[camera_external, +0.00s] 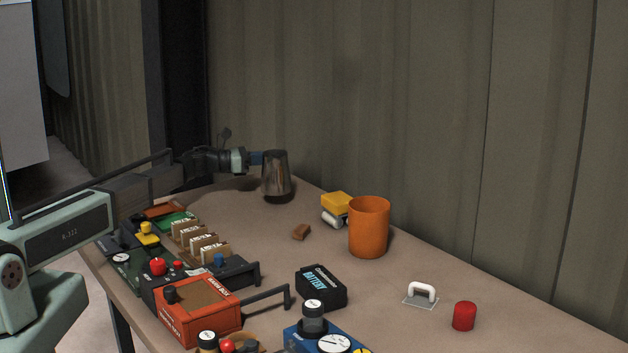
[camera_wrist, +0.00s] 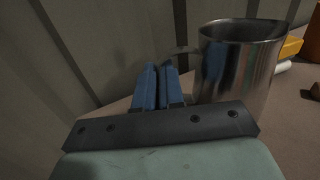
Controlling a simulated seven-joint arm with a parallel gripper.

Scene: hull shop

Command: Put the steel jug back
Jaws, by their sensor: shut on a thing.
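The steel jug (camera_external: 276,174) is upright at the far end of the table, close to the wall. I cannot tell whether its base touches the tabletop. My gripper (camera_external: 256,158) reaches it from the left and is shut on its handle side. In the wrist view the jug (camera_wrist: 236,75) stands to the right of the blue fingers (camera_wrist: 158,85). Its thin handle (camera_wrist: 184,51) curves from the jug toward the fingertips, and the gripped part is hidden between them.
An orange cup (camera_external: 369,228), a yellow block (camera_external: 336,202) and a small brown block (camera_external: 301,232) are right of the jug. Boxes and control panels (camera_external: 197,306) crowd the table's left side. A black battery (camera_external: 321,287) sits mid-table. The corrugated wall (camera_external: 400,100) bounds the back.

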